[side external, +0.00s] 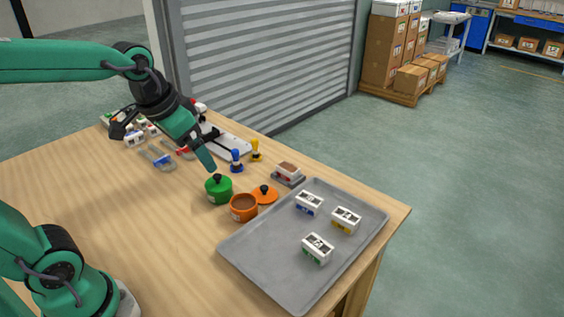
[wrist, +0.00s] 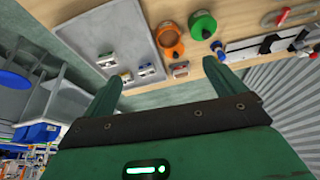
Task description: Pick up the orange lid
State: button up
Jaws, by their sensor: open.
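The orange lid (side external: 265,195) with a black knob lies on the table just behind and to the right of the orange pot (side external: 243,208), close to the tray. My gripper (side external: 208,161) is above the table, left of and higher than the lid, near the green pot (side external: 218,189). In the wrist view the gripper's two fingers (wrist: 161,76) are wide apart with nothing between them.
A grey tray (side external: 275,263) with three small white labelled blocks is at the right. Clamps and tools lie at the back left. The table's left front is clear.

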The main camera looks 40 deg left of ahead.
jog(key=w+a+f+m+g, duration=0.15)
jog(key=w+f, duration=0.35)
jog(key=w, duration=0.7)
jog(key=g, duration=0.3)
send_over(264, 187)
jog(key=shift+m, duration=0.35)
jog(key=f, duration=1.1)
jog(key=shift+s+a+f, duration=0.1)
jog(key=shift+s+f, duration=0.25)
jog(key=shift+f, duration=0.05)
jog(key=shift+w+f, duration=0.15)
jog(key=shift+f, duration=0.15)
jog(key=shift+f, duration=0.15)
jog(key=shift+f, duration=1.15)
jog(key=shift+f, duration=0.15)
jog(key=shift+w+f, duration=0.15)
jog(key=shift+f, duration=2.3)
jog(key=shift+c, duration=0.4)
jog(key=c, duration=1)
